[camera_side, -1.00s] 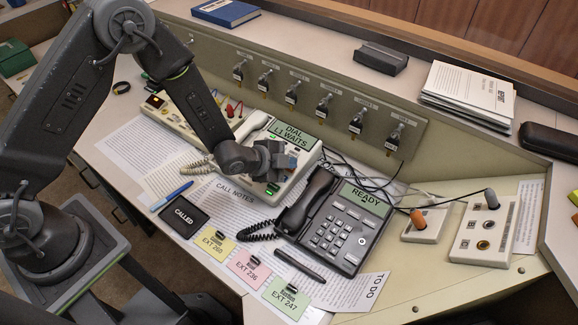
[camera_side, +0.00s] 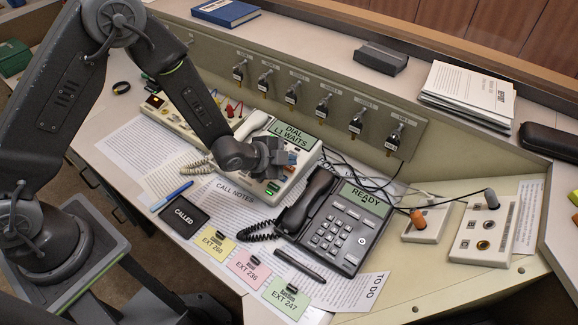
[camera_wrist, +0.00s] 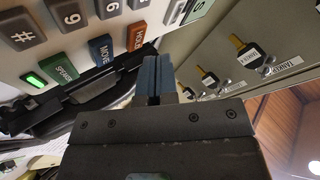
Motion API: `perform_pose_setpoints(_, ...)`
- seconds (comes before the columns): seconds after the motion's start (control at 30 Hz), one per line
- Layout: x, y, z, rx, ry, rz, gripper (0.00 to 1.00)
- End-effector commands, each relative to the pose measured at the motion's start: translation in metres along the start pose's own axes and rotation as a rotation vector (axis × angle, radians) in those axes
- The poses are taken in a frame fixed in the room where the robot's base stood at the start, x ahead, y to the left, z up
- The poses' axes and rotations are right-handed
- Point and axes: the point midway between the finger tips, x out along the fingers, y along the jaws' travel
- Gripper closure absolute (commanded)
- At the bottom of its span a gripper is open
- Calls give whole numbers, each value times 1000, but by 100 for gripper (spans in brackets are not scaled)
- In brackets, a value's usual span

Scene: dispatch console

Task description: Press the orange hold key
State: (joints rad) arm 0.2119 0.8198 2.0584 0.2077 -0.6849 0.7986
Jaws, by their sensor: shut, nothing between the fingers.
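The orange hold key (camera_wrist: 138,36) is on the pale desk phone in the wrist view, beside the blue MOVE key (camera_wrist: 102,49) and the green SPEAKER key (camera_wrist: 66,73). My gripper (camera_wrist: 157,78) is shut and empty, with its blue-grey fingertips near the hold key. I cannot tell whether they touch it. In the side view, my gripper (camera_side: 285,157) is over the right part of the pale phone (camera_side: 303,172), whose display (camera_side: 294,135) reads DIAL L1 WAITS.
A dark phone (camera_side: 340,226) with a READY display stands close on the right. A panel of key switches (camera_side: 324,103) rises behind. Loose black cables run right of the pale phone.

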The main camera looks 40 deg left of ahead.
Motion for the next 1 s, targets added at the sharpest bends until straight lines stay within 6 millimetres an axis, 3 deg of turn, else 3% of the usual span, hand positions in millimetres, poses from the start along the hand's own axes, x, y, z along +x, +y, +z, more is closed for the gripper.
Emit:
perform_pose_setpoints(0.6,-32,-24,-24,0,2,-2,100)
perform_pose_setpoints(1.0,-35,-25,-25,0,0,0,100)
